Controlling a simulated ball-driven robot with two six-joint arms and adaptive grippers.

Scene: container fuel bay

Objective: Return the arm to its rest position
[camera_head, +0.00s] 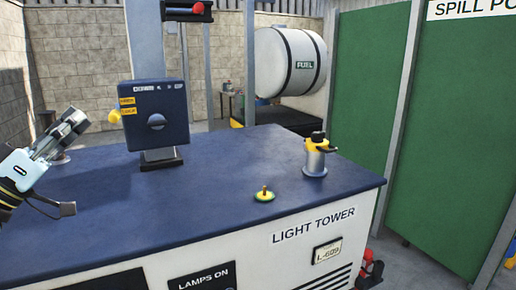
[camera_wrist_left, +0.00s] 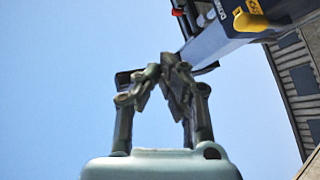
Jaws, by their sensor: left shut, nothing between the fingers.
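My left gripper (camera_head: 72,122) comes in from the left edge in the head view, raised over the left end of the blue top of the light tower cabinet (camera_head: 225,165). Its fingers point up and to the right, apart from the dark blue control box (camera_head: 155,110) with the yellow knob. In the left wrist view the two fingertips (camera_wrist_left: 168,68) meet, with nothing between them and sky behind. The control box (camera_wrist_left: 222,32) shows at the top right there. My right gripper is in neither view.
A metal filler neck (camera_head: 315,162) with a black and yellow top stands at the cabinet's right. A small yellow-green cap (camera_head: 264,195) lies near the front edge. A grey mast (camera_head: 145,40) rises behind the box. A white fuel tank (camera_head: 290,62) and green panels (camera_head: 440,130) stand beyond.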

